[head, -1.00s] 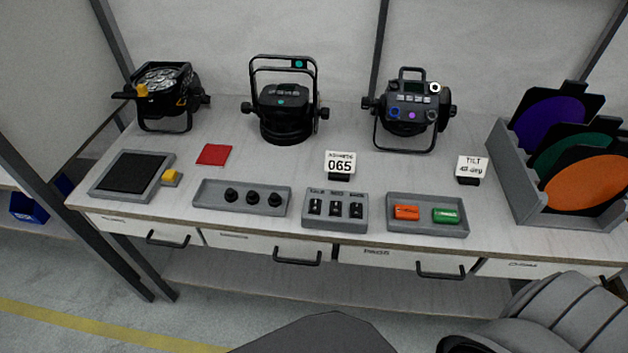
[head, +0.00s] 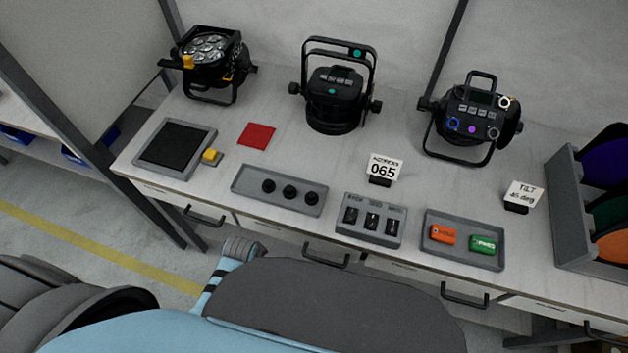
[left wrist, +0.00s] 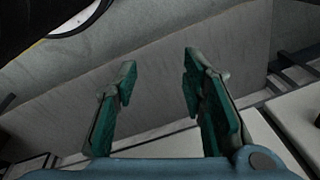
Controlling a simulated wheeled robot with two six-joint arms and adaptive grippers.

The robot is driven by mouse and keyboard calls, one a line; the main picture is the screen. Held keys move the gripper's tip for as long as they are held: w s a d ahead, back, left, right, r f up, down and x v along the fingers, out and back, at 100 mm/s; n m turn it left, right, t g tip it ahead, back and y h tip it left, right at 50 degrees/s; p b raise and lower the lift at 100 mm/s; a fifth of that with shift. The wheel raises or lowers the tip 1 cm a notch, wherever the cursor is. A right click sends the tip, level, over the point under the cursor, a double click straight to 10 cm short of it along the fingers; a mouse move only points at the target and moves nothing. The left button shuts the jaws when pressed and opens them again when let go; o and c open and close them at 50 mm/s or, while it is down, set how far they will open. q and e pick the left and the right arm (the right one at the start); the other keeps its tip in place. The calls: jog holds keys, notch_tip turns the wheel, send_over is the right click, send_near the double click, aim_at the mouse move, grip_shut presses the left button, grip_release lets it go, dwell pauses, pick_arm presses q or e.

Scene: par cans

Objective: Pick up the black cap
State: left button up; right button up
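Several small black items show, and three round black caps stand in a row in a grey tray (head: 245,184) on the table: the left cap (head: 268,186), the middle cap (head: 289,192) and the right cap (head: 311,198). I cannot tell which of them the task means. My left gripper (left wrist: 159,76) is open in the left wrist view, with nothing between its green-padded fingers. No cap can be made out in that view. Neither gripper shows in the head view; my arm links fill its lower part, in front of and below the table edge.
Right of the cap tray are a grey switch box (head: 371,220) and a tray (head: 463,258) with orange and green blocks. Left are a red square (head: 257,136) and a dark pad (head: 175,143). Par cans, including the middle one (head: 335,98), stand behind. A filter rack (head: 572,222) stands right.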

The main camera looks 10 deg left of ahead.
pick_arm(q)
jog(key=w+d+r+m+p, duration=0.15)
jog(key=w+r, duration=0.25)
jog(key=r, duration=0.5)
jog(key=w+d+r+m+p, duration=0.1)
jog(key=w+r+m+p, duration=0.15)
jog(key=r, duration=0.75)
jog(key=m+g, duration=0.2)
jog(key=m, duration=0.7)
send_near(310, 194)
jog(key=shift+m+h, duration=0.3)
jog(key=f+b, duration=0.1)
jog(key=f, duration=0.3)
jog(key=f+b, duration=0.2)
jog(key=f, duration=0.3)
jog(key=shift+s+a+f, duration=0.2)
jog(key=shift+f, duration=0.15)
jog(key=c, duration=0.5)
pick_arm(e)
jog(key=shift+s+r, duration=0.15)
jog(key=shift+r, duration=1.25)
